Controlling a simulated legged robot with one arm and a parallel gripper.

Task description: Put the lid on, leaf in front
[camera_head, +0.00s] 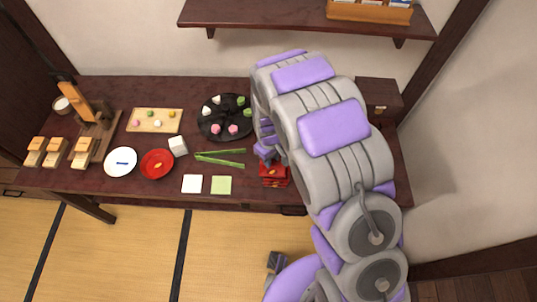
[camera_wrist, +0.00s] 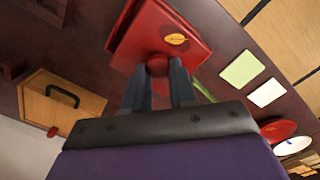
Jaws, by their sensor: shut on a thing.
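My gripper (camera_wrist: 157,80) is shut on the round red knob (camera_wrist: 157,64) of a red square lid (camera_wrist: 190,45). A yellow-orange leaf (camera_wrist: 177,39) is painted on the lid, beyond the knob in the wrist view. More red edge shows at the lid's left in that view. In the head view, the red stacked box (camera_head: 275,181) stands at the table's front, just below my gripper (camera_head: 266,156). My arm hides part of it. I cannot tell whether the lid touches the box.
Green strips (camera_head: 220,158), a white square (camera_head: 192,184) and a green square (camera_head: 221,185) lie left of the box. A red plate (camera_head: 157,172) and a white plate (camera_head: 120,171) are farther left. A wooden handled box (camera_wrist: 45,92) shows in the wrist view.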

